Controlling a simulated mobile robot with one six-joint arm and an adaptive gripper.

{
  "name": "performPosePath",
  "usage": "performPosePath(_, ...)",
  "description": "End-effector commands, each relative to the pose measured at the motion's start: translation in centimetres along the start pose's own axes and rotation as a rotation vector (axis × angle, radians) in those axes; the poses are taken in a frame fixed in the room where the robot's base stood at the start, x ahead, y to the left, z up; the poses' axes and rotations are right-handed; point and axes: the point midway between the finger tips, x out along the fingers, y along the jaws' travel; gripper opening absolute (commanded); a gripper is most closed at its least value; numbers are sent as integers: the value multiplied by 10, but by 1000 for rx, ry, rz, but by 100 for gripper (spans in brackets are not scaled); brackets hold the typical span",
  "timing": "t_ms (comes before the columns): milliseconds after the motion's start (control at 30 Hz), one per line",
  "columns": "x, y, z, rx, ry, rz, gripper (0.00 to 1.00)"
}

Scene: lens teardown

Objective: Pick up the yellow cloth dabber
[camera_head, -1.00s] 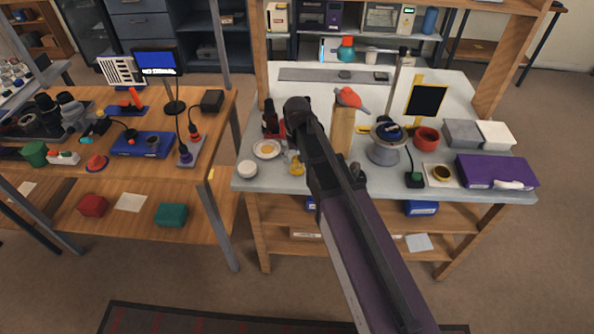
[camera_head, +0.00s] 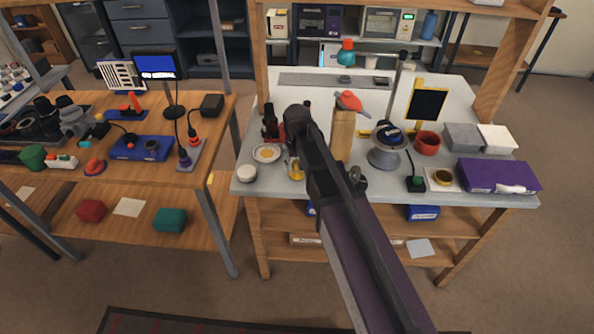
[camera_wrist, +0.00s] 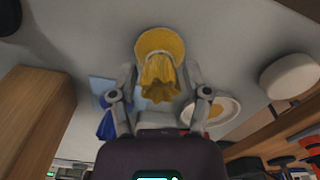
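The yellow cloth dabber (camera_head: 297,172) is near the front edge of the grey-topped bench, just left of my arm in the head view. In the wrist view the dabber (camera_wrist: 158,80) shows a round yellow top and a gathered cloth skirt. My gripper (camera_wrist: 159,72) has one finger on each side of the dabber. The fingers are spread, and narrow gaps seem to show between them and the cloth.
A blue cloth piece (camera_wrist: 106,124) lies close by the left finger. A plate with a yellow centre (camera_head: 267,152) and a white round container (camera_head: 247,173) are to the left. A tall wooden block (camera_head: 343,136) stands just right of my arm, with a red-orange object on top.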

Motion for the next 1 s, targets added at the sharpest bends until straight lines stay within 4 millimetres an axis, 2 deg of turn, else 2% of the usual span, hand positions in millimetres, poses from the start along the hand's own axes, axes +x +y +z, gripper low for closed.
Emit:
performPosePath(33,0,0,0,0,0,0,31)
performPosePath(100,0,0,0,1,0,0,10)
performPosePath(133,0,0,0,1,0,0,9)
performPosePath(667,-4,0,0,1,0,0,8)
performPosePath(1000,-27,0,0,1,0,0,8)
